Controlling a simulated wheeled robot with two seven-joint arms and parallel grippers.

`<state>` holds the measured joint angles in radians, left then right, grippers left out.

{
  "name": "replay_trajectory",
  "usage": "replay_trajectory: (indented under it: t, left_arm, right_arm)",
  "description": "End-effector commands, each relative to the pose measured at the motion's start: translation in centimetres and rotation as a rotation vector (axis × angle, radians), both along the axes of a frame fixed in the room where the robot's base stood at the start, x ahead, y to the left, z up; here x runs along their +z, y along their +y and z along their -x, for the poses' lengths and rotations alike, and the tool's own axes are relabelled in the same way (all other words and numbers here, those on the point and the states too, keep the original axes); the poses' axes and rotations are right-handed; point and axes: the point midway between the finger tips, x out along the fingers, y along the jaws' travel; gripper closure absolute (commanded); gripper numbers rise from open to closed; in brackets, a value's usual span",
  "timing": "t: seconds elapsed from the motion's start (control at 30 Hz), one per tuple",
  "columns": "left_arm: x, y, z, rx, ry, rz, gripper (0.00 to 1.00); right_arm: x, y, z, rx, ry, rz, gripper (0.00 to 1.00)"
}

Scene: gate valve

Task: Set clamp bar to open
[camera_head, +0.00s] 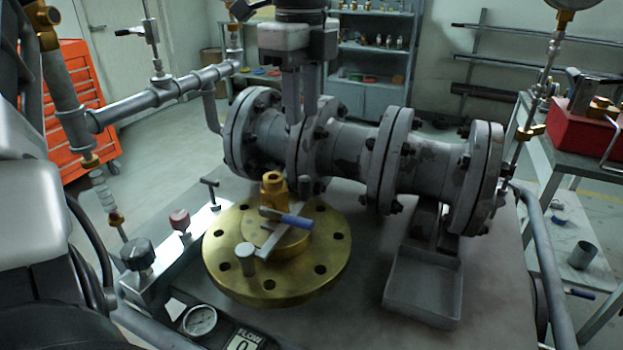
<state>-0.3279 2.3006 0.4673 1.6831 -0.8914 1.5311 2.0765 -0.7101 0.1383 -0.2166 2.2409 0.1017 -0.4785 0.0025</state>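A flat grey bar (268,242), which looks like the clamp bar, lies slantwise across the brass flanged disc (222,272). A short grey upright peg (246,260) stands at its near end. A lever with a blue grip (289,218) crosses over the bar, next to a brass fitting (273,185). My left gripper (302,122) hangs from the top centre, fingers pointing down, above and behind the brass fitting and apart from the bar. Its fingers overlap the dark pipe flanges, so their opening is unclear. My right gripper is not in view.
A flanged grey pipe (345,150) runs behind the disc. A grey open tray (424,285) sits on the bench to the right. Knobs (138,254) and a round gauge (199,320) are at the left front. The bench between disc and tray is clear.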

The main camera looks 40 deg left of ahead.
Motion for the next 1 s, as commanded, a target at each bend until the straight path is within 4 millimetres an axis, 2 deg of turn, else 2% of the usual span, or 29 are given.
replay_trajectory:
  t: [0.2, 0.5, 0.7, 1.0]
  left_arm:
    - [-5.0, 0.0, 0.1, -0.002, 0.007, 0.004, 0.73]
    - [-11.0, 0.0, 0.1, -0.002, 0.004, 0.006, 0.73]
    - [-13.2, 0.0, 0.0, -0.001, 0.002, 0.004, 0.73]
    - [-13.7, 0.0, 0.0, -0.001, 0.0, 0.004, 0.73]
  right_arm:
    - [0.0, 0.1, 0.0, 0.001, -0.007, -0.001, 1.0]
    - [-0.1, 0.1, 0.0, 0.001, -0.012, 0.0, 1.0]
    - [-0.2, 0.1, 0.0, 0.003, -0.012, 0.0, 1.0]
    - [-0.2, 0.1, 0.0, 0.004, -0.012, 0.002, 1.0]
